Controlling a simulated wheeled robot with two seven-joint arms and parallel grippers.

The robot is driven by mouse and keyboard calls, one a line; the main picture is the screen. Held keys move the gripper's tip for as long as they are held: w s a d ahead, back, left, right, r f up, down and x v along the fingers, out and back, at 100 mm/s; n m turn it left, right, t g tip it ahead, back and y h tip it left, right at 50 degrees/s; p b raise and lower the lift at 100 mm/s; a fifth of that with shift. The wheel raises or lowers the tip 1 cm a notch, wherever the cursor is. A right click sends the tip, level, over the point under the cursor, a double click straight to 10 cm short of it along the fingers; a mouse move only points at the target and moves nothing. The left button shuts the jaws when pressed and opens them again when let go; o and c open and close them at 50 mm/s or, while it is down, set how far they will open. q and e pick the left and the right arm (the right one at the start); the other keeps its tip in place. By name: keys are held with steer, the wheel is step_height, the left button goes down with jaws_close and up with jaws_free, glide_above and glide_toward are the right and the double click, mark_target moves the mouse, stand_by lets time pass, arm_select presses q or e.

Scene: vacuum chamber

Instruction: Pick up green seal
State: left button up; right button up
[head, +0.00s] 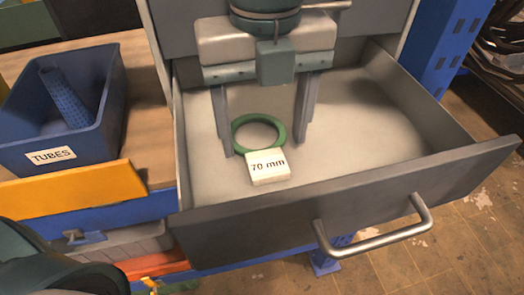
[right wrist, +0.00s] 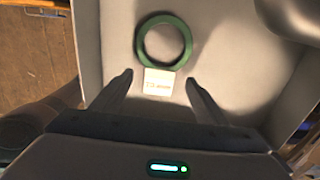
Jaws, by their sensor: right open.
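The green seal (head: 236,134) is a ring lying flat on the floor of the open grey drawer (head: 375,120). A white label block marked 70 mm (head: 268,168) sits at its near edge. My right gripper (head: 264,148) reaches down into the drawer with its fingers wide apart, one on each side of the ring in the head view. In the right wrist view the seal (right wrist: 140,58) and its label block (right wrist: 158,82) lie beyond the open fingertips (right wrist: 160,76). Nothing is between the fingers' surfaces in contact. My left gripper is not visible.
The drawer's front panel with a metal handle (head: 375,234) and its side walls surround the seal; the drawer floor to the right is bare. A blue bin labelled TUBES (head: 85,145) holding a blue tube (head: 65,98) stands on the wooden surface at left.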

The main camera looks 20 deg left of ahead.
mark_target(268, 165)
steer(key=shift+f+b, duration=0.35)
steer(key=shift+f, duration=1.05)
steer(key=shift+c, duration=0.4)
steer(key=c, duration=1.1)
